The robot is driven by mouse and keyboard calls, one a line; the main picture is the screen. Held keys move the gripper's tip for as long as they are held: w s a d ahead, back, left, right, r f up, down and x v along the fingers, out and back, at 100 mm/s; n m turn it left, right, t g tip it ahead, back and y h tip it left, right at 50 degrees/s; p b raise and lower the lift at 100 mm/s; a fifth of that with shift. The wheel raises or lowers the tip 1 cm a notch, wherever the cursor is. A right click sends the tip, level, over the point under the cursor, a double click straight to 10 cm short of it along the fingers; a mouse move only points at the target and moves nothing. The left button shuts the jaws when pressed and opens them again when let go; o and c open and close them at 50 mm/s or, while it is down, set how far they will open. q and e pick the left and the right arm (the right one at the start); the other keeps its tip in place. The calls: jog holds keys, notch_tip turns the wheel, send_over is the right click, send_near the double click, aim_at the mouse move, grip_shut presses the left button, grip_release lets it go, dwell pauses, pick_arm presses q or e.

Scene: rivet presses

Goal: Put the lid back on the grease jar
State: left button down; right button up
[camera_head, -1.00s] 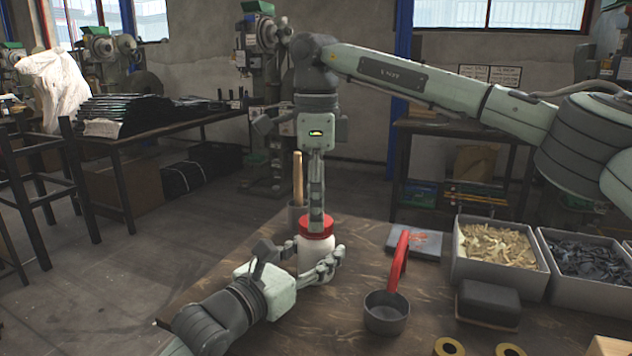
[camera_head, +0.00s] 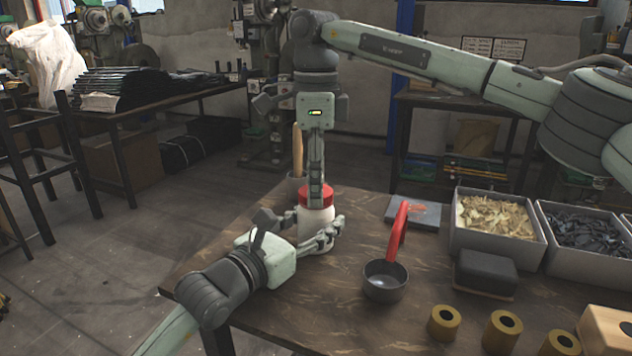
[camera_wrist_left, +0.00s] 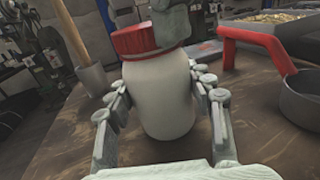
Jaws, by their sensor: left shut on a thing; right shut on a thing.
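The white grease jar (camera_head: 316,226) stands upright near the table's left edge, and it fills the middle of the left wrist view (camera_wrist_left: 158,97). The red lid (camera_head: 316,197) sits on top of the jar; it also shows in the left wrist view (camera_wrist_left: 132,41). I cannot tell whether it is screwed tight. My left gripper (camera_head: 318,238) is shut on the jar's body from the near side, one finger on each side. My right gripper (camera_head: 316,190) points straight down from above and is shut on the lid. Its fingers hide part of the lid.
A grey pot with a red handle (camera_head: 385,281) stands right of the jar. A holder with a wooden handle (camera_head: 297,152) is behind it. Bins of shavings (camera_head: 497,243) and dark scraps (camera_head: 583,259), a black block (camera_head: 486,270) and yellow rolls (camera_head: 443,322) occupy the right.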

jog(key=shift+m, duration=0.7)
jog(key=o, duration=1.4)
jog(key=shift+c, duration=0.2)
notch_tip(320, 180, up, 12)
pick_arm(q)
jog(key=c, duration=0.6)
grip_release()
jog(key=shift+o, duration=0.2)
